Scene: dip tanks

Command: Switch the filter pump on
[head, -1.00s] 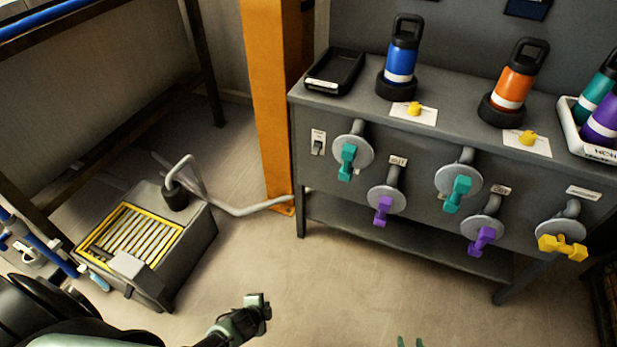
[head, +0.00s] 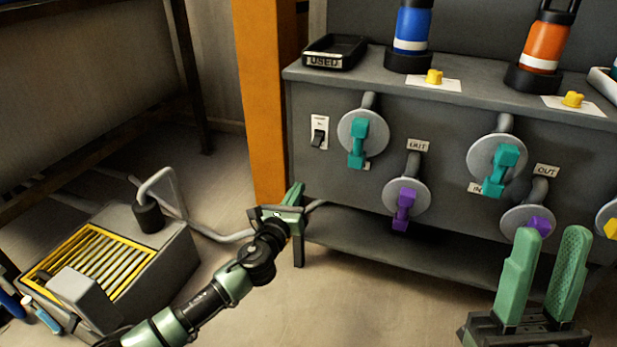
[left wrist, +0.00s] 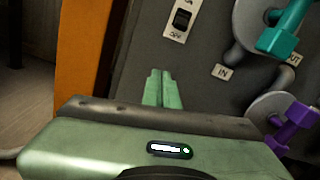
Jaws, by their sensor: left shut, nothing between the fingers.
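A small switch (head: 319,133) with a white plate and a dark rocker is on the left end of the grey bench's front panel. In the left wrist view the switch (left wrist: 180,19) is at the top, with "OFF" on the lower end of its plate; I cannot tell the rocker's position for certain. My left gripper (head: 296,192) is shut and empty, below and left of the switch, apart from it. Its closed fingertips (left wrist: 161,75) show below the switch in the left wrist view. My right gripper (head: 550,240) is open and empty at the lower right.
Teal valve handles (head: 358,145) and purple ones (head: 404,208) stick out from the panel right of the switch. An orange post (head: 264,100) stands close left of the bench. A grey box with a yellow-framed grate (head: 90,258) and a pipe sits on the floor at left.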

